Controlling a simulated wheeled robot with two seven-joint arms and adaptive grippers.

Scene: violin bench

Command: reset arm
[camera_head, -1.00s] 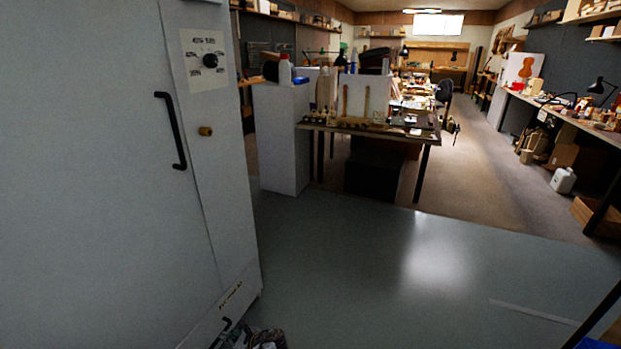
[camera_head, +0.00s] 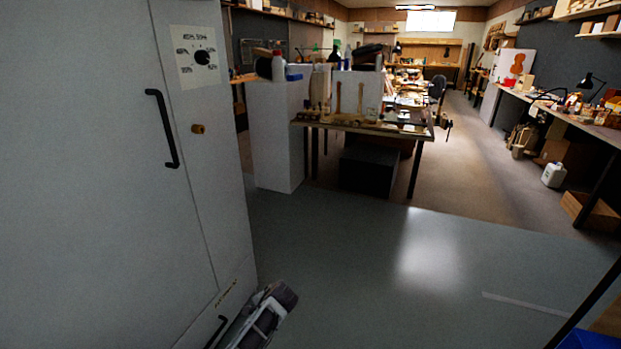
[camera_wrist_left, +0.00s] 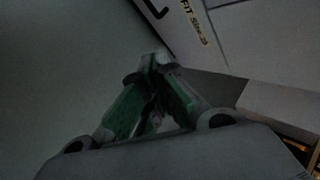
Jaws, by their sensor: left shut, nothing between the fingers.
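My left gripper (camera_head: 280,296) shows at the bottom of the head view, just right of the cabinet's lower corner. In the left wrist view its green-sided fingers (camera_wrist_left: 156,66) meet at the tips, shut with nothing between them. The tall grey cabinet (camera_head: 80,180) fills the left of the head view, its door closed. Its lower panel (camera_head: 222,312) with a black handle is close beside my left arm. I cannot tell whether they touch. The left wrist view shows a lettered pale panel (camera_wrist_left: 240,40) beyond the fingertips. My right gripper is out of view.
The grey floor (camera_head: 350,270) right of the cabinet is clear. A cluttered workbench (camera_head: 365,127) and a pale block (camera_head: 275,140) stand farther back. A long bench (camera_head: 560,110) runs along the right wall. A blue item (camera_head: 590,340) and a dark slanted bar (camera_head: 583,306) are at bottom right.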

